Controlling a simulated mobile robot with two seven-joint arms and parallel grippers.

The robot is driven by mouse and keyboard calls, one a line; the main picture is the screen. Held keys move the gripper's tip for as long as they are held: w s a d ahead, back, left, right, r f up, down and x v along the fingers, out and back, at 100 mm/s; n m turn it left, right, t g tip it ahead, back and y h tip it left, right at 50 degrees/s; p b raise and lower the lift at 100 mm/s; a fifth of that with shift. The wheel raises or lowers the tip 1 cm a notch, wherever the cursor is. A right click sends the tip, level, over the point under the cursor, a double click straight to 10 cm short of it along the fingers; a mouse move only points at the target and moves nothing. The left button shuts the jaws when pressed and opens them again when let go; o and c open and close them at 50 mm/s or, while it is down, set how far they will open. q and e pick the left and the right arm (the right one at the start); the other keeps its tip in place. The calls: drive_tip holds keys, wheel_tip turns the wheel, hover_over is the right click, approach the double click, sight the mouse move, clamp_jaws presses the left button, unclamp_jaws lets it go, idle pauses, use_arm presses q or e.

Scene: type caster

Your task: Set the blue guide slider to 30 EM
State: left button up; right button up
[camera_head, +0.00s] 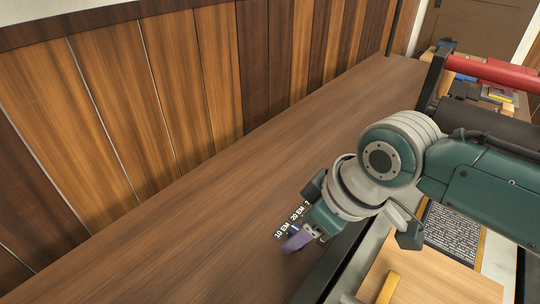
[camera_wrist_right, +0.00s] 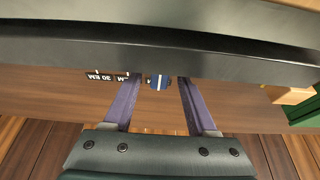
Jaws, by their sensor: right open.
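My right gripper (camera_head: 303,238) is low over the wooden ledge, beside the scale labels. The scale labels (camera_head: 289,223) read 10 EM, 20 EM and a third that starts with 3 and is cut off by the gripper. In the right wrist view, the blue guide slider (camera_wrist_right: 159,82), with a pale stripe, sits between the two open purple fingers of my right gripper (camera_wrist_right: 159,92), with gaps at both sides. The 30 EM label (camera_wrist_right: 99,76) is upside down left of the fingers, and a partly hidden label lies beside it. My left gripper is out of view.
A dark metal rail (camera_wrist_right: 160,45) runs across the right wrist view just beyond the fingertips. A wood-panelled wall (camera_head: 160,80) stands behind the long ledge (camera_head: 190,235), which is clear on the left. A dark printed block (camera_head: 455,232) lies at lower right, below my arm.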

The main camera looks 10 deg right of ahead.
drive_tip(key=shift+c, duration=0.2)
clamp_jaws()
idle(1.1)
